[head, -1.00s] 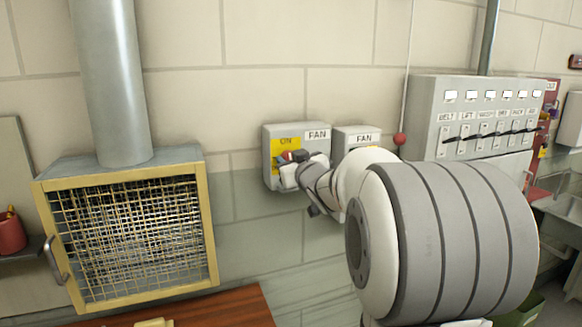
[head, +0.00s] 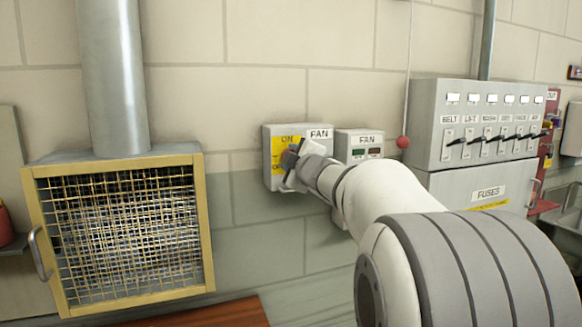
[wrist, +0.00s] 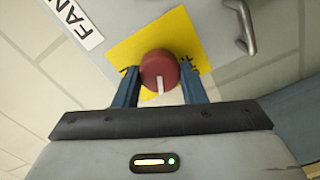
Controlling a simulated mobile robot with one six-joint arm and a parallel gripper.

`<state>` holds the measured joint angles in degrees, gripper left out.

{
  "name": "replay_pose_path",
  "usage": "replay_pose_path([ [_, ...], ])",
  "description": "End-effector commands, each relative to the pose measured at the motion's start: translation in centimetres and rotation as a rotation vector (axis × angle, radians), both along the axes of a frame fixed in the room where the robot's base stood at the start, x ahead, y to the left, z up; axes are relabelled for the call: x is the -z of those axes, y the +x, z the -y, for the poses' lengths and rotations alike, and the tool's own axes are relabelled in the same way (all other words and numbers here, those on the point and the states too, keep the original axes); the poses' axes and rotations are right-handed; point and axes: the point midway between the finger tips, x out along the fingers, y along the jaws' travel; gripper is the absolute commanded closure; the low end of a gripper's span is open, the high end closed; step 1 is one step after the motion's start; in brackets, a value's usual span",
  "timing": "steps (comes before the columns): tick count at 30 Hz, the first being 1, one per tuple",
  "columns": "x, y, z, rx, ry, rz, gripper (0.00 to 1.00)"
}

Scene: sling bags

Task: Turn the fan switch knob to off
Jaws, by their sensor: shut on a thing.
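The fan switch is a grey wall box (head: 268,178) with a FAN label and a yellow plate (head: 279,147), on which ON and part of OFF are readable. Its round red knob (wrist: 159,66) shows in the wrist view with a white pointer line directed toward the bottom of that picture. My gripper (wrist: 158,76) is shut on the knob, one blue finger on each side of it. In the head view my gripper (head: 291,160) is tilted in front of the plate and hides the knob. The plate's lettering is mostly covered in the wrist view.
A second FAN box (head: 346,144) with small displays is close on the right. A grey fuse cabinet (head: 432,120) with several levers stands further right, and a red ball on a cord (head: 403,142) hangs between. A mesh-fronted yellow-framed box (head: 190,225) is left. A metal handle (wrist: 243,28) shows in the wrist view.

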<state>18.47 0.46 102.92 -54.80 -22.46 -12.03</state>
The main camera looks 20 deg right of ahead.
Motion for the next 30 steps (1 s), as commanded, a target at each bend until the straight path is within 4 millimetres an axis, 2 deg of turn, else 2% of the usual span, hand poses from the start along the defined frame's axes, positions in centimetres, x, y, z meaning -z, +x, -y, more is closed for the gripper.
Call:
replay_pose_path([
  [6, 0.39, 0.01, -0.04, 0.000, -0.187, -0.001, 0.86],
  [15, 0.39, 0.01, -0.03, 0.000, -0.370, -0.003, 0.86],
  [30, 0.30, 0.01, -0.03, -0.001, -0.459, -0.004, 0.85],
])
